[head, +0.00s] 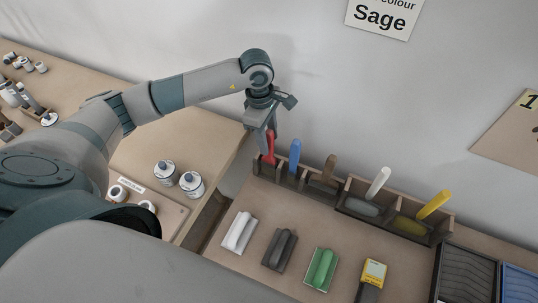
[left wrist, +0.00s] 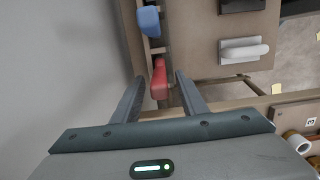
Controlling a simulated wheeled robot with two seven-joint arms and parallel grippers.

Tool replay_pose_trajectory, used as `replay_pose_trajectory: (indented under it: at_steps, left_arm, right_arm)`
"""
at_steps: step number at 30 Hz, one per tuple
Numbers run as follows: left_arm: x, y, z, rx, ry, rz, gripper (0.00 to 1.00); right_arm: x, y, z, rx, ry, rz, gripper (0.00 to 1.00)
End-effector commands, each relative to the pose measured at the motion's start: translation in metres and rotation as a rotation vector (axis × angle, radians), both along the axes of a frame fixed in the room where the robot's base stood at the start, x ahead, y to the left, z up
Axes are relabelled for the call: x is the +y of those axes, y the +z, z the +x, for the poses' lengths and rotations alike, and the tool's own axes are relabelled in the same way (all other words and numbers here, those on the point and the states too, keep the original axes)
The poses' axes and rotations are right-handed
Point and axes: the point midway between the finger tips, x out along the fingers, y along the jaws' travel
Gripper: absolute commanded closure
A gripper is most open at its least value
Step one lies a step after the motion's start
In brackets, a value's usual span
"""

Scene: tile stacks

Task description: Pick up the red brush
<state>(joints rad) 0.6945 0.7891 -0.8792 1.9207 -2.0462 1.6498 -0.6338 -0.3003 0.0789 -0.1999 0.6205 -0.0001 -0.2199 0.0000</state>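The red brush (head: 269,148) stands upright in the leftmost slot of the wooden rack (head: 346,212) by the wall. My left gripper (head: 262,132) is above it, pointing down, with its fingers at the brush handle. In the left wrist view the red brush (left wrist: 160,78) shows between the two spread fingers of my left gripper (left wrist: 159,84), with gaps at its sides. The gripper is open. The brush's lower end is hidden in the rack. My right gripper is not in view.
Blue (head: 295,153), brown (head: 329,168), white (head: 378,182) and yellow (head: 433,205) handles stand in the same rack. White (head: 240,231), dark (head: 279,249) and green (head: 321,268) float-like tools lie in front. Two cans (head: 191,184) stand on the left table.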

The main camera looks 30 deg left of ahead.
Motion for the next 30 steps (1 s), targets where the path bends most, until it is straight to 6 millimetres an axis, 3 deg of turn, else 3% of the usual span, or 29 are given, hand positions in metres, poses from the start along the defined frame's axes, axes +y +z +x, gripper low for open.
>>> replay_pose_trajectory:
  at_steps: [6, 21, 26, 30]
  left_arm:
    - [-0.003, -0.023, 0.0, 0.0, 0.0, -0.002, 0.61]
    - [-0.003, -0.023, 0.0, 0.0, 0.0, -0.001, 0.61]
    - [-0.003, -0.023, 0.0, 0.0, 0.0, -0.001, 0.97]
    - [-0.003, -0.023, 0.0, -0.001, 0.0, -0.001, 1.0]
  right_arm:
    - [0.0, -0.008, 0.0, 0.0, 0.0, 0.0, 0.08]
    - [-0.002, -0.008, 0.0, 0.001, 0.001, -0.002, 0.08]
    - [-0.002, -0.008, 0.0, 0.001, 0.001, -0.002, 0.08]
    - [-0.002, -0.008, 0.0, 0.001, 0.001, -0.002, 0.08]
